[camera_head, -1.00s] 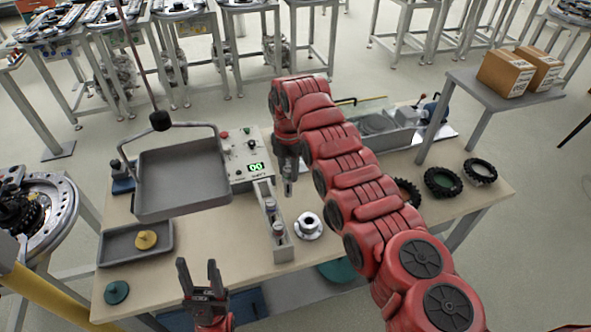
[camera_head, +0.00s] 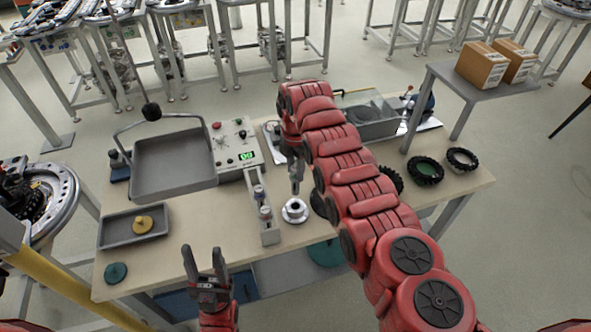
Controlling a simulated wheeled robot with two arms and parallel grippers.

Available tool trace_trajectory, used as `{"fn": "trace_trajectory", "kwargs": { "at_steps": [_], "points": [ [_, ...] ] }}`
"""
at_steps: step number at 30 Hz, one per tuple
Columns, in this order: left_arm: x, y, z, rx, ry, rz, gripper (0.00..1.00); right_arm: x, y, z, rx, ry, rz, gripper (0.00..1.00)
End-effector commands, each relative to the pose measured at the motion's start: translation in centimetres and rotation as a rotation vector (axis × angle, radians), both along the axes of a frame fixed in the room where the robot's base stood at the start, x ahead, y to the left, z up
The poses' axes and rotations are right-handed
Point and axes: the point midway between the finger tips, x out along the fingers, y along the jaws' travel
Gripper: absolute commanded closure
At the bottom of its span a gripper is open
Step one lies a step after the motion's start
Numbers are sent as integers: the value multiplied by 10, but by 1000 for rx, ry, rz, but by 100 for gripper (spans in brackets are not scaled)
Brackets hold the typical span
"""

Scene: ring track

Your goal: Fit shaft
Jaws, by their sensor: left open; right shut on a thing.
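My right gripper (camera_head: 294,160) reaches in under the red arm and is shut on a small metal shaft (camera_head: 296,181). The shaft hangs upright just above the silver flanged hub (camera_head: 295,215) on the table. I cannot tell whether its lower end touches the hub's bore. A narrow grey rack (camera_head: 270,237) left of the hub holds further shafts (camera_head: 259,193) standing upright. My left gripper (camera_head: 202,262) is open and empty near the table's front edge.
A grey weighing-type tray (camera_head: 170,185) and a control box (camera_head: 232,142) with a green display stand at the back left. A shallow tray (camera_head: 115,235) holds a yellow knobbed disc (camera_head: 143,225). Black tyres (camera_head: 425,171) lie at the right. Bare tabletop lies left of the rack.

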Motion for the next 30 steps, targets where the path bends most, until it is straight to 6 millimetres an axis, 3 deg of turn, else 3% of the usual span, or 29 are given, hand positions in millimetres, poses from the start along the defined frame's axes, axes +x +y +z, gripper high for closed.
{"fn": "trace_trajectory", "kwargs": {
  "at_steps": [13,30],
  "points": [
    [0,0,-40,0,0,0,50,0,0,-47,0,0,0,100],
    [0,0,-45,0,0,0,50,0,0,-52,0,-1,0,100]
  ]
}}
